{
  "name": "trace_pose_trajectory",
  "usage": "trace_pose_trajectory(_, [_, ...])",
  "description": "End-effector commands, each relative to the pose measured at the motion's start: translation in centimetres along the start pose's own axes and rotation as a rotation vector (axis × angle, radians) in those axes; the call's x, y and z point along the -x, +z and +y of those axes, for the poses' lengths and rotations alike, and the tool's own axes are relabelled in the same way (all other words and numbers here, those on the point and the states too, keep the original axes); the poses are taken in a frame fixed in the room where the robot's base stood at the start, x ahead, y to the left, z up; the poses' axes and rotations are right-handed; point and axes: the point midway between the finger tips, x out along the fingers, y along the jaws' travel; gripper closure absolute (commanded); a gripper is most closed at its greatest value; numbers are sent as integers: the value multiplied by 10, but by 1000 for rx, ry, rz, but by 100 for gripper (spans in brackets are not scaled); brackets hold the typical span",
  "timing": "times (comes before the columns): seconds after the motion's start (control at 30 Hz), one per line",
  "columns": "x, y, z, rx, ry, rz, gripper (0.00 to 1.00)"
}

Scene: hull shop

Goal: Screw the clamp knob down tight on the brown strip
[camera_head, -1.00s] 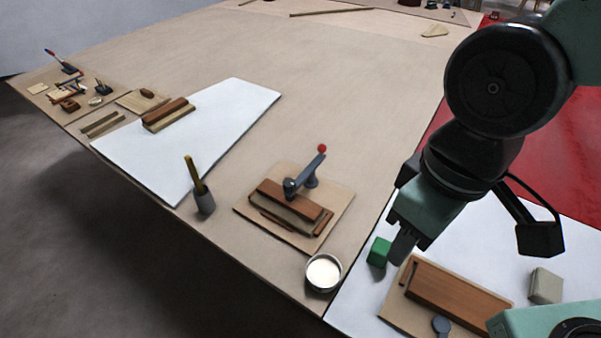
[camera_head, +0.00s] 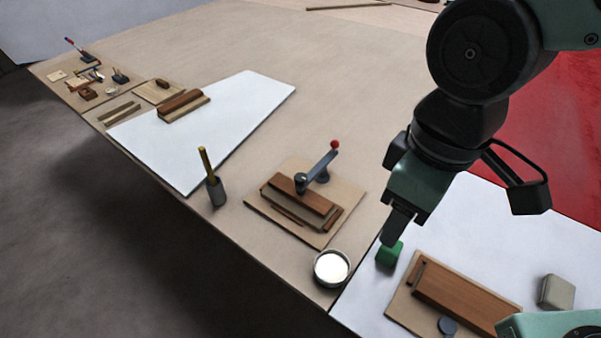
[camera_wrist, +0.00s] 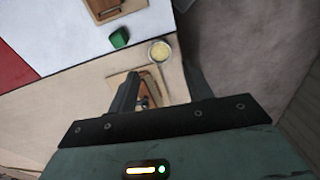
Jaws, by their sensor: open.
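A brown strip (camera_head: 465,295) lies on a light wooden board (camera_head: 400,303) on the white sheet at the lower right of the head view. A round blue-grey knob (camera_head: 447,325) stands at its near edge, partly cut off by the frame; whether it presses on the strip I cannot tell. The strip also shows at the top of the wrist view (camera_wrist: 105,8), where I cannot make out the knob. My gripper (camera_head: 393,238) is open and empty, seen above and in front of a green block (camera_head: 390,253), left of the strip. Its spread fingers show in the wrist view (camera_wrist: 162,85).
A tin of pale stuff (camera_head: 331,267) stands near the table edge. Behind it, a lever clamp with a red ball (camera_head: 335,145) holds brown pieces on a board. A grey block (camera_head: 556,291) lies right of the strip. A brush in a pot (camera_head: 213,185) stands left.

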Motion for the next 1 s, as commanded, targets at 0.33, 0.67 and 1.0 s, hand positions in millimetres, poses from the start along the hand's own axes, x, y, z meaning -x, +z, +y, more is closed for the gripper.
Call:
trace_pose_trajectory(0.33, [7, -124, 36, 796, -17, -10, 50])
trace_pose_trajectory(0.67, [-14, -222, 84, 1502, -9, -34, 50])
trace_pose_trajectory(1.0, [-32, -259, 110, 1827, -6, -63, 50])
